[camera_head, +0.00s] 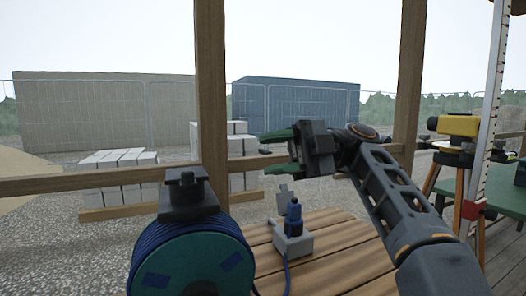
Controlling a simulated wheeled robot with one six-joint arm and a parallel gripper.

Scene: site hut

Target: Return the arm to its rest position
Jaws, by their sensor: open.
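My arm (402,205) reaches up from the lower right, over the wooden table. My gripper (268,153) is at its end, pointing left, with green fingers apart and nothing between them. It is raised above the table, in front of the distant pale blocks in the picture. Below it, a blue plug (294,215) stands upright in a light grey socket box (293,241). The gripper is clear of both.
A cable reel (190,255) with blue cable stands at the lower left. The slatted table (335,250) has bare boards right of the box. Wooden posts (211,90) and a rail (90,182) stand behind. A yellow level on a tripod (452,126) and a green table (500,186) are right.

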